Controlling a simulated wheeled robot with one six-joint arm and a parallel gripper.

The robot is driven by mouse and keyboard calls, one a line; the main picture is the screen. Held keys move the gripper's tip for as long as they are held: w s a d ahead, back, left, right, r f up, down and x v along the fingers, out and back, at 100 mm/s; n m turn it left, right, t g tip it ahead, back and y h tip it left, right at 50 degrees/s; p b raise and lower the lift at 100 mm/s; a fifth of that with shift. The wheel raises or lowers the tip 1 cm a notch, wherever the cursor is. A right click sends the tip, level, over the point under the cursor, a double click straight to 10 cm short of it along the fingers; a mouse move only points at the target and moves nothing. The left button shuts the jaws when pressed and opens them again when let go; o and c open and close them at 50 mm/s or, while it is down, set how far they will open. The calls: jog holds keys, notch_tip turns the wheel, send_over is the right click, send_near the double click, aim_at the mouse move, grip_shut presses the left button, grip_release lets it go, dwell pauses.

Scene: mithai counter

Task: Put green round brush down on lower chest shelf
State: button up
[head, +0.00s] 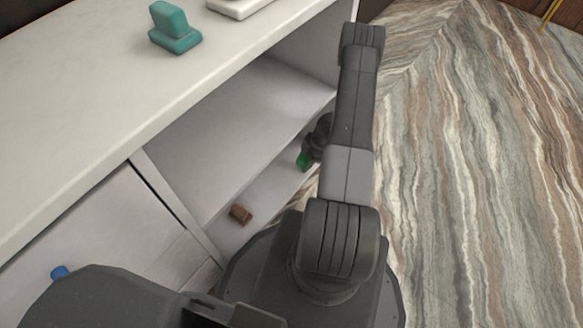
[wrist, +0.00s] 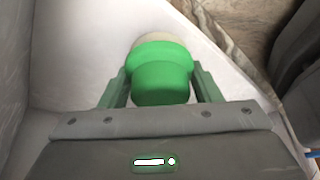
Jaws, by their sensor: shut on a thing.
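The green round brush (wrist: 161,75) shows in the wrist view between the two fingers of my gripper (wrist: 160,90), with a pale part at its far end. My gripper is shut on it. In the head view a small bit of the green brush (head: 303,161) shows beside my arm, at the open front of the chest near the lower shelf (head: 262,190). Most of the brush and gripper is hidden there by my arm. A pale flat surface lies beyond the brush in the wrist view; I cannot tell whether the brush touches it.
A brown block (head: 240,214) lies on the lower shelf to the left. The upper shelf (head: 235,130) looks bare. A teal object (head: 175,28) and a white tray (head: 238,8) stand on the white counter top (head: 95,105). A blue knob (head: 60,272) is at lower left.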

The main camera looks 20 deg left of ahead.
aim_at(298, 162)
jog(key=a, duration=0.1)
jog(key=s+a, duration=0.1)
jog(key=a, duration=0.1)
jog(key=s+a+b, duration=0.1)
jog(key=shift+a, duration=0.15)
jog(key=shift+f+b, duration=0.85)
jog(key=shift+f, duration=0.9)
jog(key=shift+f, duration=0.2)
jog(key=o, duration=1)
jog(key=shift+o, duration=0.2)
jog(key=shift+r, duration=0.1)
jog(key=p+v, duration=0.2)
jog(key=v, duration=0.3)
jog(key=shift+r, duration=0.2)
jog(key=w+d+p, duration=0.2)
jog(key=w+d, duration=0.3)
jog(key=d, duration=0.6)
jog(key=shift+p, duration=0.35)
